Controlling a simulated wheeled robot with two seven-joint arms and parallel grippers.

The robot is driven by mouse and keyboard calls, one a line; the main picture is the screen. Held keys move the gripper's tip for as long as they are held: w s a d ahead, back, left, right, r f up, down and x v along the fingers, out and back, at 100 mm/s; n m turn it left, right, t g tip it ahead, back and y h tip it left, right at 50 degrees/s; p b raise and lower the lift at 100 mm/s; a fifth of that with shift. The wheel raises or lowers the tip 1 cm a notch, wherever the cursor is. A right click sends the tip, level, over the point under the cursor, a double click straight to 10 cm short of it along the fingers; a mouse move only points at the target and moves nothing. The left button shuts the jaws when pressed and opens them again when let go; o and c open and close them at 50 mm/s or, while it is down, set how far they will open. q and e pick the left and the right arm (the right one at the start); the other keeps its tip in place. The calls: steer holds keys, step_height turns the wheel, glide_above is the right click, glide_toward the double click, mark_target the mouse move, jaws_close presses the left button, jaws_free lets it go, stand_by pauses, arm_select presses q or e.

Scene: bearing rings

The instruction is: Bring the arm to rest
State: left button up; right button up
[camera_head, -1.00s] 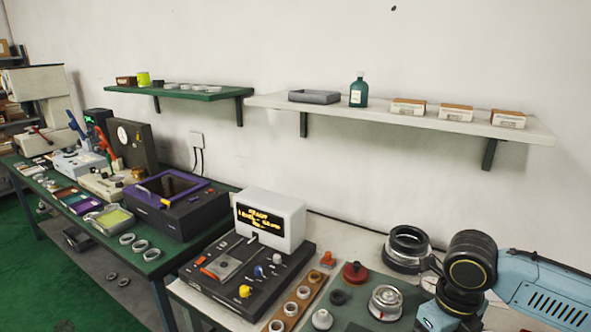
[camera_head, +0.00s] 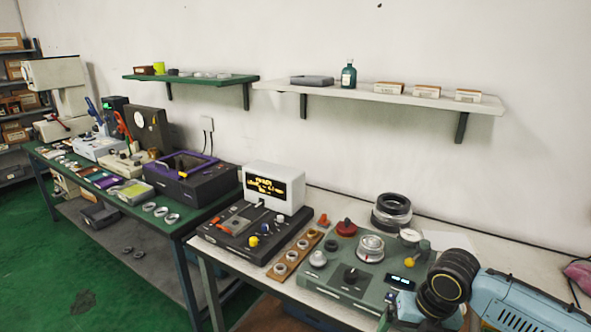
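My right arm (camera_head: 510,300) comes in from the lower right, with pale blue links and black ribbed joints (camera_head: 447,275). It is bent over the right end of the near bench, in front of the grey-green device (camera_head: 340,275). Its lower link runs down to the bottom edge and its gripper does not show. My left arm and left gripper are not in view. Several bearing rings stand in a row on a brown wooden strip (camera_head: 278,270). Several more rings (camera_head: 161,211) lie on the front edge of the green bench.
A black unit with a white display box (camera_head: 274,187) stands left of the wooden strip. A dark ring stack (camera_head: 391,212) stands behind the grey-green device. The white wall shelf (camera_head: 420,100) holds a tray, a bottle and small boxes.

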step_height(320, 180, down, 17)
steer(key=w+m+t+b, duration=0.1)
steer(key=m+t+b, duration=0.1)
steer(key=m, duration=0.9)
steer(key=s+d+f+m, duration=0.2)
steer(key=s+f+m, duration=0.3)
steer(key=f, duration=0.3)
steer(key=s+d+f+m, duration=0.1)
steer(key=s+f+m, duration=0.35)
steer(key=f, duration=0.35)
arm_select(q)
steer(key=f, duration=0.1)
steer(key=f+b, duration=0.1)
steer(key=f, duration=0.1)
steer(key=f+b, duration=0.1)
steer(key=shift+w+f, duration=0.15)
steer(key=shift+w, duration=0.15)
arm_select(e)
steer(key=s+f+m+g, duration=0.1)
steer(key=s+f+m, duration=0.2)
steer(key=s, duration=0.9)
steer(key=s+a+f+m+h, duration=0.1)
steer(key=s+f+m, duration=0.3)
steer(key=s+f, duration=0.3)
steer(key=s+f+m+g, duration=0.1)
steer(key=s+f+m, duration=0.3)
steer(key=s, duration=1.2)
steer(key=shift+s+a+f+g+h, duration=0.2)
steer(key=shift+s+f+g+h, duration=0.15)
steer(key=shift+f, duration=0.55)
